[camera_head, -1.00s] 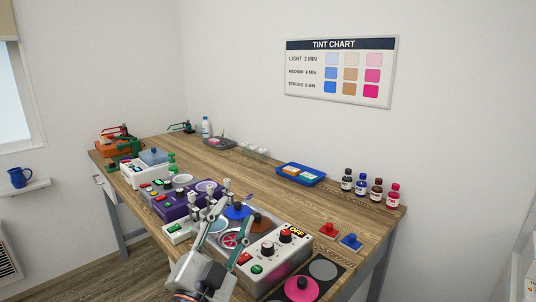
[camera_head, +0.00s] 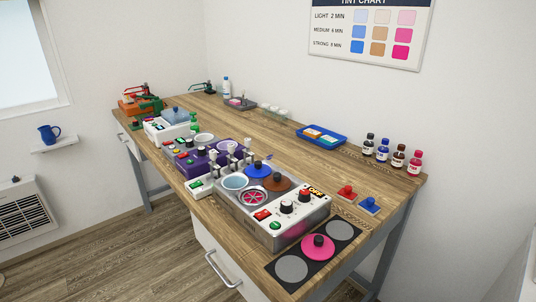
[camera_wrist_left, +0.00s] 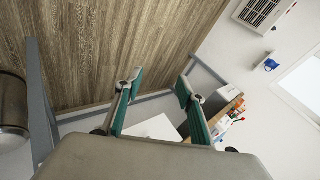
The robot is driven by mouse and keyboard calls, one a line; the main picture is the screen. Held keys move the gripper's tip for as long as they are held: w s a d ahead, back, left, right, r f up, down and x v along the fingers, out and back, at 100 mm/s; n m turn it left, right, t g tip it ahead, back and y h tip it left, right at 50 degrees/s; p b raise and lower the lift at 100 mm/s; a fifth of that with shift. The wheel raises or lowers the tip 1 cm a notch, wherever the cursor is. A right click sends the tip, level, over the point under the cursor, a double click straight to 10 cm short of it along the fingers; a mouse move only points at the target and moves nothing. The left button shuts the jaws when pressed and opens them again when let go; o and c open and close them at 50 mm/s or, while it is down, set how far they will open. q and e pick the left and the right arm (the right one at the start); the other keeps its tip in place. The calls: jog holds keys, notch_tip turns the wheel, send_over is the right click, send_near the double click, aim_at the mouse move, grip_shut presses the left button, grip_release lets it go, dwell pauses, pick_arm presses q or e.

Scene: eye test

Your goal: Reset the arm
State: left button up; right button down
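My left gripper (camera_wrist_left: 159,78) shows in the left wrist view, with two fingers with green pads spread wide apart. Nothing is between the pads; the floor, a table leg and a white panel show beyond them. No arm or gripper of mine shows in the head view now. My right gripper is in neither view.
The wooden worktop (camera_head: 288,133) carries a steel heater unit (camera_head: 290,232), a purple unit (camera_head: 187,164), a blue tray (camera_head: 336,143) and several bottles (camera_head: 398,155). A pink lid (camera_head: 318,249) sits on a dark mat at the front. Floor (camera_head: 120,255) left of the table is clear.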

pick_arm(q)
jog(key=d+f+n+t+h, duration=0.3)
jog(key=d+f+h, duration=0.4)
jog(key=d+f, duration=0.7)
jog(key=shift+s+d+f, duration=0.2)
jog(key=shift+d+f, duration=0.05)
jog(key=shift+d, duration=0.45)
